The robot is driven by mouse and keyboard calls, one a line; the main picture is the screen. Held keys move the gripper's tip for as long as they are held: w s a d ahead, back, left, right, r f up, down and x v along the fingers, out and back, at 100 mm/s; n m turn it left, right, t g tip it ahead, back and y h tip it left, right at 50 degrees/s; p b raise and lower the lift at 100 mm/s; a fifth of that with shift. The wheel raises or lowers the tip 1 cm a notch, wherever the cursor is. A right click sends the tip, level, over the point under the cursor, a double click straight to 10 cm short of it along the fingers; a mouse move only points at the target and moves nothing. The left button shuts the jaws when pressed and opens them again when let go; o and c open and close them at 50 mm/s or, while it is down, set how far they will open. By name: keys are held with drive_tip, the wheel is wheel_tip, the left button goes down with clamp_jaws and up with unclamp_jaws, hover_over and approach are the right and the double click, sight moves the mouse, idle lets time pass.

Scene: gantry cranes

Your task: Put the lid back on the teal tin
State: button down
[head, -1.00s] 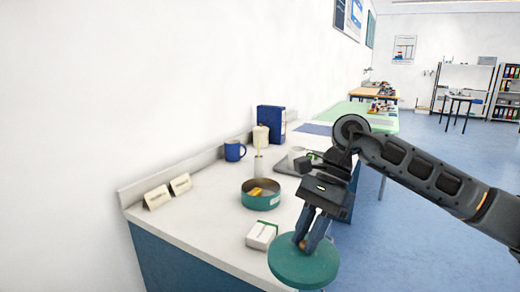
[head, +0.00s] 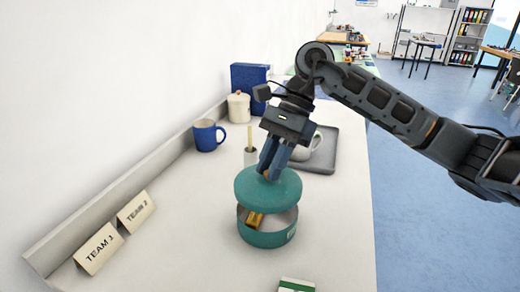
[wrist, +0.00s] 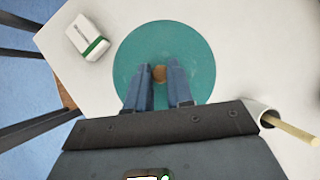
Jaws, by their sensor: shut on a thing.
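The teal tin (head: 262,238) stands open on the white counter, with a yellow-brown item (head: 254,219) showing inside. My gripper (head: 268,173) is shut on the wooden knob of the round teal lid (head: 256,191). The lid hangs above the tin, roughly level, covering the far part of its opening from the head view; the near part shows below the lid edge. In the wrist view the knob (wrist: 159,74) is between the fingertips and the lid (wrist: 195,60) hides the tin entirely. I cannot tell whether the lid touches the rim.
A white and green box (head: 296,285) lies at the near edge. A white cup with a stick (head: 250,158) stands close behind the tin. A blue mug (head: 207,136), a cream jar (head: 239,107), a grey tray (head: 325,155) and two name cards (head: 99,248) are around.

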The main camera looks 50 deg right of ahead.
drive_tip(key=shift+f, duration=1.8)
drive_tip(key=shift+f+b, duration=0.4)
drive_tip(key=shift+f, duration=0.15)
drive_tip(key=shift+f+b, duration=0.8)
drive_tip(key=shift+b, duration=0.45)
drive_tip(key=shift+b, duration=1.35)
drive_tip(key=shift+f+b, duration=0.15)
drive_tip(key=shift+b, duration=1.35)
idle(0.6)
drive_tip(key=shift+c, duration=2.2)
unclamp_jaws()
